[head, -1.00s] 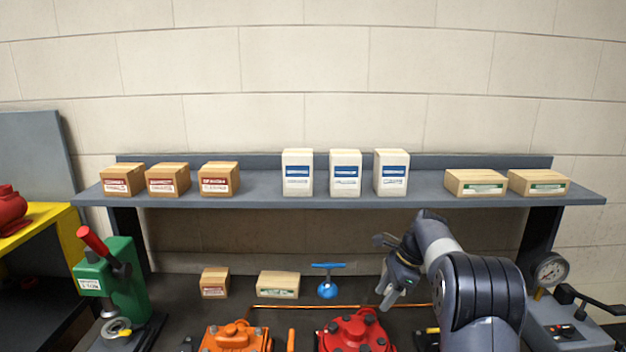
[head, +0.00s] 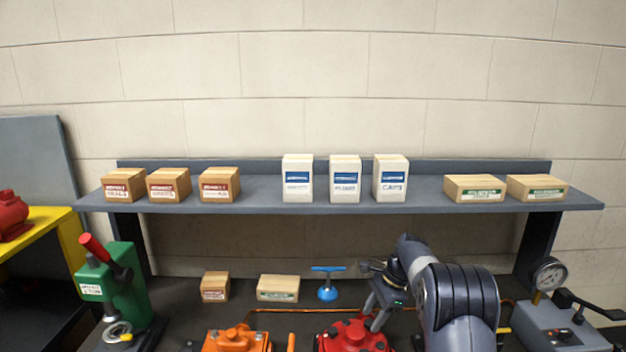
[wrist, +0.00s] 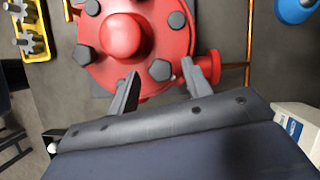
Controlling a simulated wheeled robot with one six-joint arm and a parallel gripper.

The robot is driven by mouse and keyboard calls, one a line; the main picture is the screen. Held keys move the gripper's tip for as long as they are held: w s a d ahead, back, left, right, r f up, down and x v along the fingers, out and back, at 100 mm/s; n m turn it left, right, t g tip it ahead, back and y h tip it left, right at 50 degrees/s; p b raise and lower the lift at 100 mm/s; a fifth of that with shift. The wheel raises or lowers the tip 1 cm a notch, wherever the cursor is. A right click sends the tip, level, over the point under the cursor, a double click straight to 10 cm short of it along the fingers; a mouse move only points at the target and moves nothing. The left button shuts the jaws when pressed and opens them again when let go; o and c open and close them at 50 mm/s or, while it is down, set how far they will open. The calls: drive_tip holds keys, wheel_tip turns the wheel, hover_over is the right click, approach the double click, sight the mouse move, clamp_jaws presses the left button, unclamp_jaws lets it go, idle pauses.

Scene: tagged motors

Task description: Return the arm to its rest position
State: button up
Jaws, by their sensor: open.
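My gripper (wrist: 157,85) is open in the wrist view, its two fingers apart with nothing held between them. The fingertips show over the near edge of a red motor (wrist: 123,35) with dark bolts; I cannot tell whether they touch it. In the head view my arm reaches in from the lower right, and the gripper points down beside the red motor (head: 352,336). The fingertips are partly hard to make out there.
An orange motor (head: 236,340) stands left of the red one. A blue-handled valve (head: 327,284) and two small boxes (head: 215,287) lie behind. A shelf (head: 260,196) with boxes spans the back. A green press (head: 125,290) and a gauge unit (head: 550,273) flank the bench.

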drive_tip(key=n, duration=0.1)
drive_tip(key=n+g, duration=0.1)
drive_tip(key=n, duration=0.3)
drive_tip(key=shift+w+a+g+h, duration=0.15)
drive_tip(key=shift+w+g+h, duration=0.1)
drive_tip(key=shift+g+h, duration=0.15)
drive_tip(key=n, duration=0.3)
drive_tip(key=n+g+h, duration=0.1)
drive_tip(key=n, duration=0.1)
drive_tip(key=shift+w+a+n+h, duration=0.1)
drive_tip(key=shift+a+n+h, duration=0.1)
drive_tip(key=shift+n+h, duration=0.15)
drive_tip(key=n, duration=0.2)
drive_tip(key=n+h, duration=0.1)
drive_tip(key=n, duration=0.1)
drive_tip(key=n+h, duration=0.1)
drive_tip(key=n, duration=0.1)
drive_tip(key=shift+a+g, duration=0.25)
drive_tip(key=shift+g, duration=0.15)
drive_tip(key=shift+a+n+h, duration=0.1)
drive_tip(key=shift+n+h, duration=0.55)
drive_tip(key=shift+n, duration=0.6)
drive_tip(key=shift+a+f+n+h, duration=0.1)
drive_tip(key=shift+n+h, duration=0.4)
drive_tip(key=shift+n, duration=0.8)
drive_tip(key=shift+t, duration=0.3)
